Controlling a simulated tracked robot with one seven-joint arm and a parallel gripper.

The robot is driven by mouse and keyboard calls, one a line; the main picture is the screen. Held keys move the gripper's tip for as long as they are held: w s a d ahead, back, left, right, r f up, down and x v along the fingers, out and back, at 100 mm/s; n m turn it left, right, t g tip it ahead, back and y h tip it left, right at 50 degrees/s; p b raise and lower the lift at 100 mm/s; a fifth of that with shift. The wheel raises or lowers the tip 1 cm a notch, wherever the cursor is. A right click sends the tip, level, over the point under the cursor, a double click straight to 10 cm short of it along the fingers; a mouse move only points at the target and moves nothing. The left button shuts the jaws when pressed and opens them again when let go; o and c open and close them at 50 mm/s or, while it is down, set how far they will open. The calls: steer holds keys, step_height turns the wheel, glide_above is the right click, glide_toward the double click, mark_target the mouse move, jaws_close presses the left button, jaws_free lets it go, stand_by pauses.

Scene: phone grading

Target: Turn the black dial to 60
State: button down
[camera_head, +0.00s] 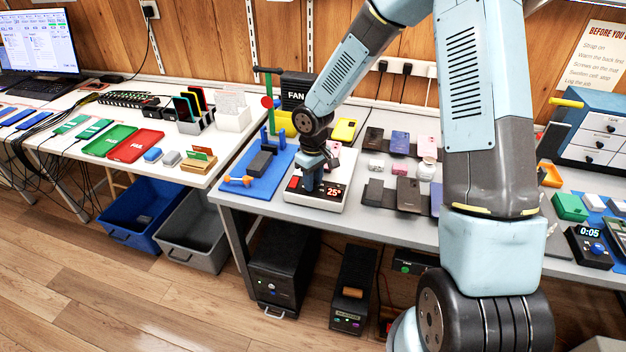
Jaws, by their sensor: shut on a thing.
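A white heating plate (327,204) lies on the grey table, left of my arm. Its red display (333,191) reads 25°. My gripper (312,188) points down over the front of this plate, beside the display. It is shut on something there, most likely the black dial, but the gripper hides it. I cannot make out the dial's mark or setting.
A blue mat (268,187) with a phone holder and an orange-handled tool lies just left of the plate. A black FAN box (297,87) stands behind. Several phones and a white jar (426,169) lie to the right. A timer (590,246) stands at far right.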

steer(key=shift+n, duration=2.2)
steer(key=c, duration=0.8)
jaws_free()
steer(key=shift+c, duration=0.2)
steer(key=shift+r, duration=0.1)
step_height(320, 180, up, 14)
steer(key=shift+f, duration=0.25)
